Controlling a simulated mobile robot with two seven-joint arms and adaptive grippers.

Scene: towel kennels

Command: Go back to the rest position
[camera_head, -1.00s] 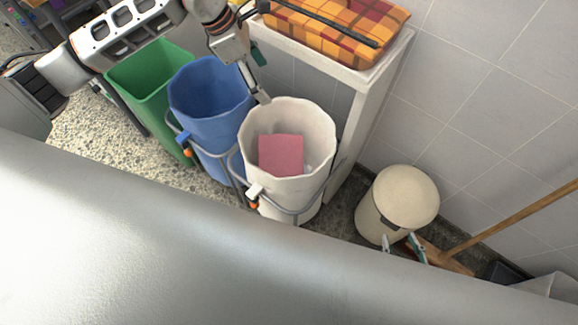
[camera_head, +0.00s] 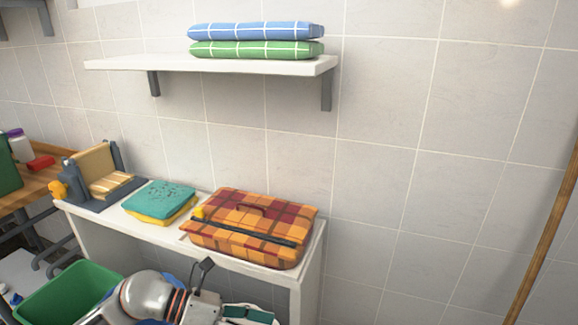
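My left arm comes in low at the bottom of the head view. Its gripper (camera_head: 236,312) is at the bottom edge, in front of the white table and just right of the green bin (camera_head: 66,295). Teal finger pads show, but the lower part of the gripper is cut off by the frame, so I cannot tell whether it is open or shut. Something pale lies behind the pads, mostly hidden. A bit of the blue bin (camera_head: 172,277) shows behind my arm. My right gripper is not in view.
An orange plaid case (camera_head: 255,228) and folded teal and yellow cloths (camera_head: 160,201) lie on the white table (camera_head: 310,275). A wall shelf (camera_head: 215,65) above holds folded blue (camera_head: 255,31) and green (camera_head: 255,49) towels. A wooden pole (camera_head: 548,240) leans at the right.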

